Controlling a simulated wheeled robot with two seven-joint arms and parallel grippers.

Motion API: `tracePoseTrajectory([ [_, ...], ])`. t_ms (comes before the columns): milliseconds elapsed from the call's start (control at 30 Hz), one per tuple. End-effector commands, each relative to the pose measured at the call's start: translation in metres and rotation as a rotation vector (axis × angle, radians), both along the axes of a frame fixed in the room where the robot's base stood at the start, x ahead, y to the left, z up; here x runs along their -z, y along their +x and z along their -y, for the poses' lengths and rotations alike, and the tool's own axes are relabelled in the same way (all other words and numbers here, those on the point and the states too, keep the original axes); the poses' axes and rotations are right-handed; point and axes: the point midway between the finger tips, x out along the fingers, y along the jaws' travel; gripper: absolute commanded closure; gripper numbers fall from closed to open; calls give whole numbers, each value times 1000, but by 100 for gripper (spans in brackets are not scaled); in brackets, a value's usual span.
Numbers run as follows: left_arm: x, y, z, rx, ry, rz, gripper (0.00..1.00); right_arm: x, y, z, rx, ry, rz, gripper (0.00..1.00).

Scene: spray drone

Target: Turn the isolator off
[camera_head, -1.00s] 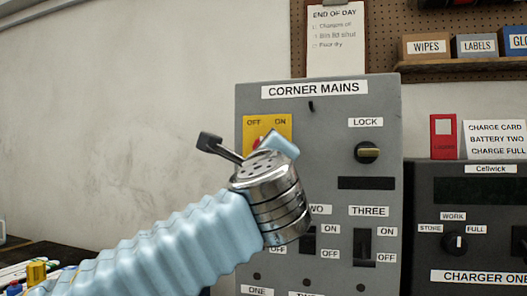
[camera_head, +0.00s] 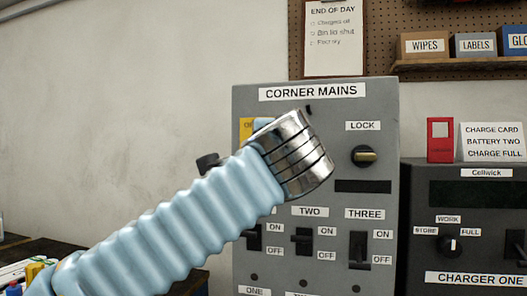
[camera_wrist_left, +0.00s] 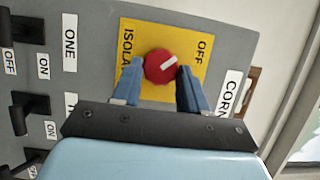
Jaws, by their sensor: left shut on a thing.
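The isolator is a red round knob (camera_wrist_left: 160,67) on a yellow plate (camera_wrist_left: 140,32) in the left wrist view. Its white mark points up and right, towards the OFF label. The ON label is hidden there. My left gripper (camera_wrist_left: 162,78) has one blue finger on each side of the knob and is shut on it. In the head view my left wrist (camera_head: 294,155) covers the knob and most of the yellow plate (camera_head: 246,130), at the upper left of the grey CORNER MAINS panel (camera_head: 370,96). My right gripper is in neither view.
The black LOCK switch (camera_head: 365,156) is to the right on the panel. Black breaker levers (camera_head: 303,240) sit below my wrist. A charger box (camera_head: 470,240) stands right of the panel. The wall to the left is bare.

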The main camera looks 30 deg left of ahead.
Motion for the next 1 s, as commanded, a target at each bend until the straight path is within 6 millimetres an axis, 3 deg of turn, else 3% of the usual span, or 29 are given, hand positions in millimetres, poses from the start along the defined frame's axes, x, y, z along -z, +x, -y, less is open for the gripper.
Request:
tracePoseTrajectory([
  [533, 1, 0, 0, -1, -25, 2, 87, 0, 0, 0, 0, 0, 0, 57],
  [567, 1, 0, 0, -1, -23, 2, 52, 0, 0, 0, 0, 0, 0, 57],
  [700, 1, 0, 0, -1, -23, 3, 31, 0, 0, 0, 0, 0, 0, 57],
  [1000, 0, -1, 1, 0, -21, 4, 31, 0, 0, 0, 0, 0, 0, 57],
])
